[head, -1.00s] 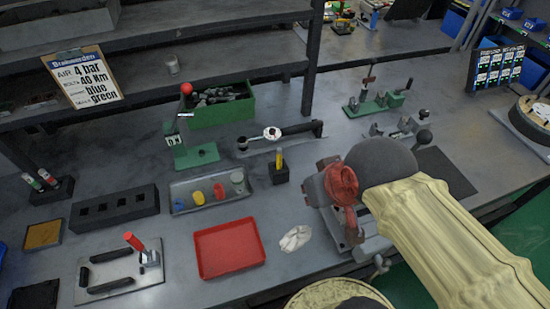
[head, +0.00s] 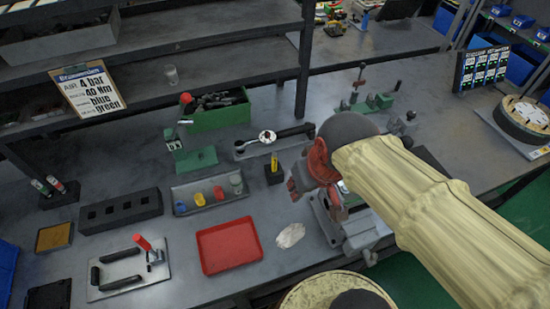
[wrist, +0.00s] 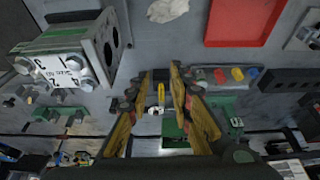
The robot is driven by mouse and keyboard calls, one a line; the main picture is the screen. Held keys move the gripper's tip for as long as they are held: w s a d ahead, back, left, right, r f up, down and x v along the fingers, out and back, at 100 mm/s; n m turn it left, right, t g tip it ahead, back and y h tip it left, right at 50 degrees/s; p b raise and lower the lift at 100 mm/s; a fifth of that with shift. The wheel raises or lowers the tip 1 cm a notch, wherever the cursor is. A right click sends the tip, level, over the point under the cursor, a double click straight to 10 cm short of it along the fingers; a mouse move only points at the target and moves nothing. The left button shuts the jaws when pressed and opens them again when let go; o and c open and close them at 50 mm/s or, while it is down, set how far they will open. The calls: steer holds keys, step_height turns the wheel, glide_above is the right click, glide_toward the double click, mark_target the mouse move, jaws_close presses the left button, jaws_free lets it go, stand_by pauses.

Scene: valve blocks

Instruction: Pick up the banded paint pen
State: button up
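A yellow upright pen (head: 275,163) stands in a small black block (head: 275,175) near the middle of the bench in the head view; its bands are too small to make out. Two pens with white, green and red parts (head: 48,186) stand in a black holder at the far left. I cannot tell for sure which is the banded one. My gripper (head: 296,187) is just right of the yellow pen, above the bench. In the wrist view my gripper (wrist: 161,70) is open and empty, with the yellow pen (wrist: 161,94) seen between its fingers, some distance beyond.
A grey vise (head: 345,215) stands below my arm. A tray with coloured cups (head: 209,192), a red tray (head: 229,246), a white rag (head: 290,235) and a torque wrench (head: 275,140) lie around the black block. A green bin (head: 217,114) is behind.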

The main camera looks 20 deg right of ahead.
steer(key=shift+o, duration=1.1)
steer(key=w+r+n+g+p, duration=0.1)
steer(key=w+r+g+p, duration=0.1)
steer(key=w+p, duration=0.6)
steer(key=g+p, duration=0.1)
steer(key=p, duration=0.3)
steer(key=shift+w+r+n+g+p, duration=0.2)
steer(key=shift+r+n+g+p, duration=0.1)
steer(key=shift+n, duration=0.1)
steer(key=n+p, duration=0.6)
steer(key=p, duration=0.2)
glide_above(274, 153)
steer(key=shift+g, duration=0.3)
step_height(274, 153, down, 6)
steer(key=shift+f, duration=0.15)
steer(key=shift+w+n, duration=0.2)
steer(key=shift+n, duration=0.2)
step_height(274, 153, down, 2)
steer(key=shift+f+b, duration=0.1)
steer(key=shift+b, duration=0.3)
steer(key=shift+s+f, duration=0.15)
steer(key=shift+f, duration=1.25)
steer(key=shift+s+f, duration=0.1)
steer(key=shift+f, duration=1.25)
steer(key=shift+c, duration=1.4)
jaws_close()
